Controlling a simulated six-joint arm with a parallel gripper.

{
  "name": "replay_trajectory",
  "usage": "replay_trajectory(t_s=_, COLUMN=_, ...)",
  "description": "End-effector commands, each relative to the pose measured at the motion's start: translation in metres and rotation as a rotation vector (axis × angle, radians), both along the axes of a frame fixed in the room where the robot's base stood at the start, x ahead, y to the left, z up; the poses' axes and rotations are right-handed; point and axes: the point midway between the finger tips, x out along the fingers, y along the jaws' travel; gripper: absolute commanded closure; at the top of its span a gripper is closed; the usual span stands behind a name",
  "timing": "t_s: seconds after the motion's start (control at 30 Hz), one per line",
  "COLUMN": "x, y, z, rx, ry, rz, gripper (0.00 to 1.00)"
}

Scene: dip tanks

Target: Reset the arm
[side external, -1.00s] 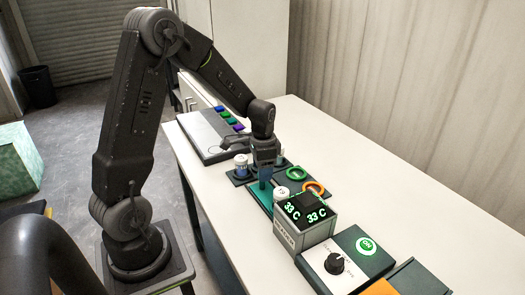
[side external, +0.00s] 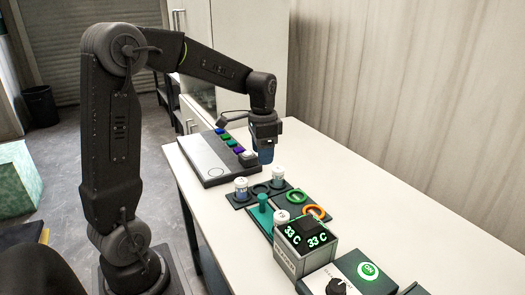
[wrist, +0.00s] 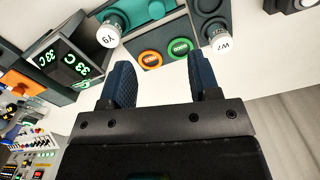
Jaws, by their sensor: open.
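My gripper (side external: 265,155) hangs above the far part of the bench, fingers pointing down, raised clear of the racks. In the wrist view its two dark blue fingers (wrist: 161,75) stand apart with nothing between them. Below it, a teal piece with an upright knob (side external: 262,213) stands free. White-capped vials stand around it: one at left (side external: 241,187), one at the back (side external: 278,176) and one near the display (side external: 281,218). In the wrist view the caps read Y9 (wrist: 108,36) and W7 (wrist: 220,40).
A green ring (side external: 297,196) and an orange ring (side external: 315,212) lie on a dark plate. A box with a 33 C display (side external: 297,247) and a dial box with a green ON light (side external: 368,271) stand nearer. A panel with coloured buttons (side external: 207,165) lies behind. The bench's right side is bare.

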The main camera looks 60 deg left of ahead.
Motion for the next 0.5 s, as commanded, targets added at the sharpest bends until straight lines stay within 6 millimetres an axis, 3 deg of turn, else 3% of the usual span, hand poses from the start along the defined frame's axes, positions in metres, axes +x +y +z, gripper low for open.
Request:
replay_trajectory(t_s=0.17, x=-0.002, y=-0.004, z=0.003, rx=0.004, ry=-0.009, rz=0.002, gripper=0.44)
replay_trajectory(t_s=0.27, x=-0.01, y=-0.019, z=0.013, rx=0.017, ry=-0.043, rz=0.015, gripper=0.44)
replay_trajectory(t_s=0.5, x=-0.063, y=-0.088, z=0.048, rx=0.038, ry=-0.217, rz=0.101, gripper=0.44)
